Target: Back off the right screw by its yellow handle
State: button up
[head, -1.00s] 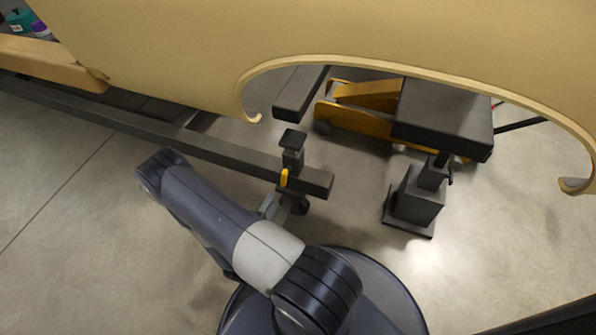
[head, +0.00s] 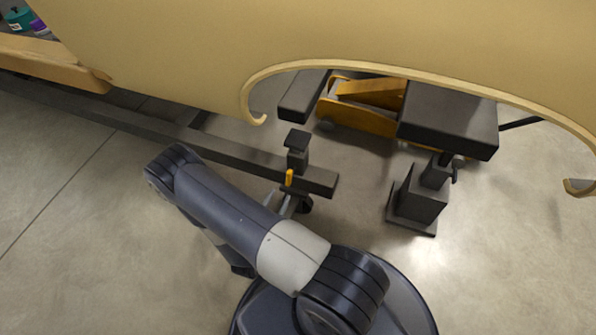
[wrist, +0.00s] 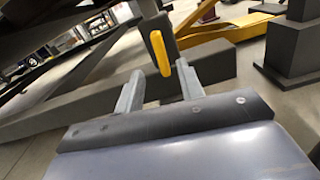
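The yellow handle (head: 289,178) is a small upright bar on the front of a dark post with a square top pad (head: 297,138), near the right end of a long dark beam (head: 240,157). The screw itself is not clearly visible. In the wrist view the handle (wrist: 160,53) stands upright, tilted slightly. My gripper (wrist: 160,70) is open, with one grey finger to each side of the handle's lower end as seen from the wrist. No contact shows, and I cannot tell how deep the handle sits between the fingertips. In the head view my arm partly hides my gripper (head: 283,200).
A tan panel with a wheel-arch cutout (head: 380,65) overhangs the beam. A dark stand (head: 417,198) is on the floor to the right, with a dark block (head: 448,125) above it. A yellow jack (head: 365,110) lies behind. The floor between beam end and stand is clear.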

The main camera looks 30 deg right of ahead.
aim_at(288, 180)
jog(key=shift+b+x, duration=1.2)
jog(key=shift+x, duration=4.2)
grip_shut()
